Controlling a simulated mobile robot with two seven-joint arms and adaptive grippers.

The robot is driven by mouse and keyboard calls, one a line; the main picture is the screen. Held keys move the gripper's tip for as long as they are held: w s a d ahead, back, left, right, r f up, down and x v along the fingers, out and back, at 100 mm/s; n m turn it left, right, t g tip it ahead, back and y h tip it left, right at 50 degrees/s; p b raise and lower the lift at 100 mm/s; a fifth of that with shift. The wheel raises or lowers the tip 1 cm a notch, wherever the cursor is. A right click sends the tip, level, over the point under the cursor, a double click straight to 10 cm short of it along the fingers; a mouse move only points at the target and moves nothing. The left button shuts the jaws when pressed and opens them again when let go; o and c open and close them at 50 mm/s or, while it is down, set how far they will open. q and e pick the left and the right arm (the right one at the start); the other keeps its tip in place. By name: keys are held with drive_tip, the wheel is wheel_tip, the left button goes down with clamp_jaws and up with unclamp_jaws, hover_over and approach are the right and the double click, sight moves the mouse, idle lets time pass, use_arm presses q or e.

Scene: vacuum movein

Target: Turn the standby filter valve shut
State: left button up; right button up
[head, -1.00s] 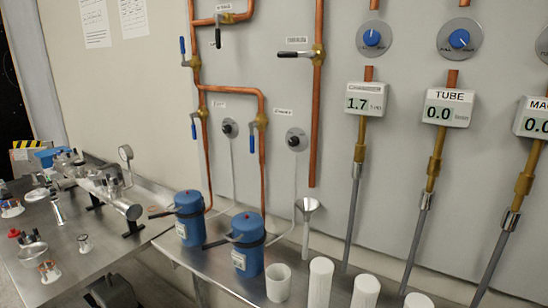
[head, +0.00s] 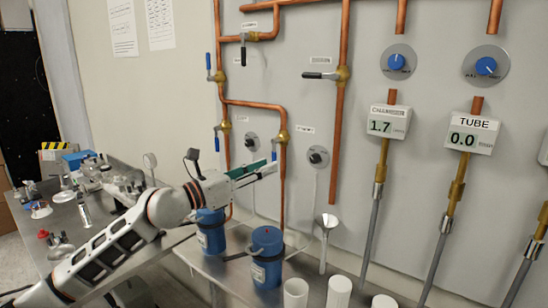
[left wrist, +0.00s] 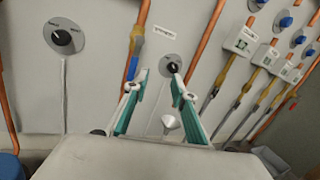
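Two valves with blue lever handles sit on the copper pipes low on the wall panel: a left one (head: 225,128) and a right one (head: 283,137). Their labels are too small to read, so I cannot tell which is the standby filter valve. My left gripper (head: 265,167) is open and empty, at the right valve's hanging handle. In the left wrist view, the blue handle (left wrist: 133,66) is close beside the left fingertip of my left gripper (left wrist: 160,77); I cannot tell whether they touch. My right gripper is not in view.
Round black knobs, one (head: 317,156) right of the pipe, are on the panel. Blue canisters (head: 267,262), a funnel (head: 327,222) and white cups (head: 295,292) stand below. A black-handled valve (head: 340,75) is at upper right. A cluttered metal bench (head: 75,215) is at left.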

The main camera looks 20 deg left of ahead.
sight(274, 153)
use_arm(q)
drive_tip(key=w, duration=0.3)
drive_tip(key=w+y+p, duration=0.1)
drive_tip(key=w, duration=0.2)
drive_tip(key=w+y, duration=0.1)
drive_tip(key=w, duration=0.2)
drive_tip(key=shift+d+p, duration=0.25)
drive_tip(key=shift+p, duration=0.15)
clamp_jaws()
